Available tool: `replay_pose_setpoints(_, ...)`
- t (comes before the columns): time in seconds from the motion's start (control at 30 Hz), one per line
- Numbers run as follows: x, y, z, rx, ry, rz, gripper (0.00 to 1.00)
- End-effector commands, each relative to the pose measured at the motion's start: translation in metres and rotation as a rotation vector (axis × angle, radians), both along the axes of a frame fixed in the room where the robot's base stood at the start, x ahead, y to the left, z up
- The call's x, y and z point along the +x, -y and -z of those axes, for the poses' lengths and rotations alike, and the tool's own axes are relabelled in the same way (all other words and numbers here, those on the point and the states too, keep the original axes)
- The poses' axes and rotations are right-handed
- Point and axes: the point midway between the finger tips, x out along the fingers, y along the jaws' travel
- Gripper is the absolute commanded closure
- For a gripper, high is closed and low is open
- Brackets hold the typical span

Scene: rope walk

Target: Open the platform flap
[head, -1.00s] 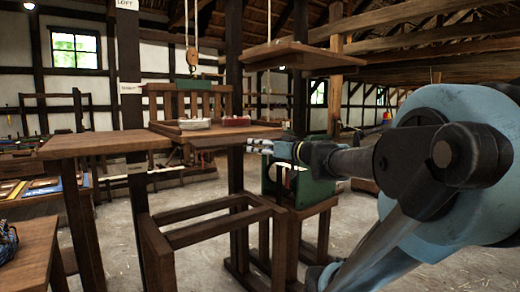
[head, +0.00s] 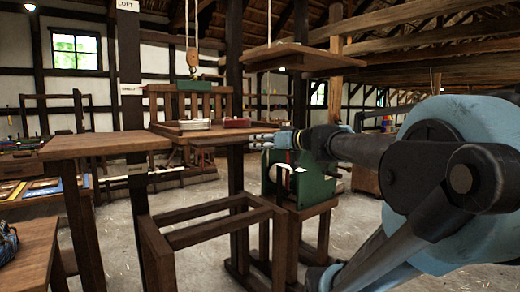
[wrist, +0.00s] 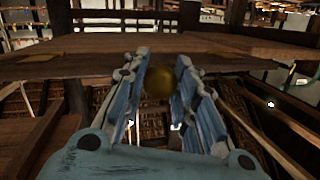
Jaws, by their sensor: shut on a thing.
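A round brass knob (wrist: 158,82) sits between my two blue fingers. My gripper (head: 256,141) is closed around this knob at the flap's near side. The exact finger contact is hard to see. The flap looks close to level with the platform.
A white item (head: 195,124) and a red item (head: 236,122) rest on the platform. A wooden frame (head: 205,222) and a green machine (head: 315,182) stand below. Floor is open behind.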

Motion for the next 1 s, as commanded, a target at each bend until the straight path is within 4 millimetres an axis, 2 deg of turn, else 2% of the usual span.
replay_pose_setpoints(0.33, 0.003, 0.000, -0.025, -0.056, -0.075, 0.007, 1.00)
replay_pose_setpoints(0.67, 0.003, 0.001, -0.028, -0.055, -0.073, 0.008, 1.00)
replay_pose_setpoints(0.7, 0.003, 0.001, -0.028, -0.055, -0.073, 0.008, 0.68)
replay_pose_setpoints(0.77, 0.003, 0.000, -0.028, -0.055, -0.073, 0.007, 0.54)
replay_pose_setpoints(1.0, 0.002, 0.000, -0.027, -0.055, -0.074, 0.005, 0.53)
